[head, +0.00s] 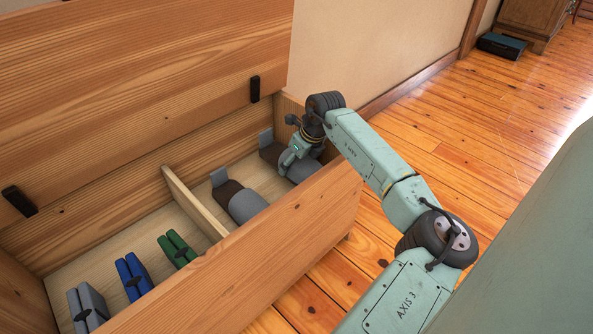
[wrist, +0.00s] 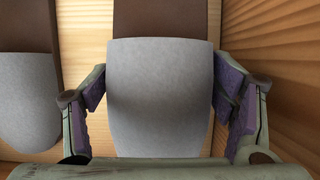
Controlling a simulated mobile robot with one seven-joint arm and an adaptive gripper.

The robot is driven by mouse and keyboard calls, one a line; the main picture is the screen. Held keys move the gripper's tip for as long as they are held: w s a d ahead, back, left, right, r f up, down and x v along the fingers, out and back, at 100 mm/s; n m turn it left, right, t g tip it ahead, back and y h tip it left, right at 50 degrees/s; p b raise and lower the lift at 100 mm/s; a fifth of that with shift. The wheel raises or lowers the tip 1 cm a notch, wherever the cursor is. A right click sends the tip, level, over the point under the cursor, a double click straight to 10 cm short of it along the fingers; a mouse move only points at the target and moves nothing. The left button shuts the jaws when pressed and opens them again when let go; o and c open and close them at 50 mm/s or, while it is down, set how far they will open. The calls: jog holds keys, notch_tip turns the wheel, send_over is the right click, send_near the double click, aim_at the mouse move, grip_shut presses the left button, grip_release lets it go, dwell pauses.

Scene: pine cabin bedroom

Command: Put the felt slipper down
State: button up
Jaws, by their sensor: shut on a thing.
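A felt slipper (wrist: 160,95) with a grey toe and brown insole is between the purple-padded fingers of my gripper (wrist: 160,100) in the wrist view. My gripper is shut on it across the toe part. In the head view my gripper (head: 293,155) is inside the open chest, in its right compartment, and the held slipper (head: 303,170) is partly hidden by it. The slipper looks level and at or close to the chest floor; I cannot tell whether it touches. A second matching slipper (head: 248,206) lies to its left, apart from it, in the same compartment.
The wooden chest (head: 275,250) has its lid (head: 140,60) raised. A divider (head: 195,203) separates the left compartment, holding green (head: 178,249), blue (head: 133,276) and grey (head: 88,306) items. The chest's right wall is close to my gripper. A dark case (head: 502,46) lies on the far floor.

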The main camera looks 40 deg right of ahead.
jog(key=shift+f+b, duration=0.5)
jog(key=shift+f, duration=1.4)
jog(key=shift+f, duration=0.15)
jog(key=o, duration=1.3)
jog(key=shift+o, duration=0.2)
jog(key=p+v, duration=0.3)
jog(key=v, duration=0.9)
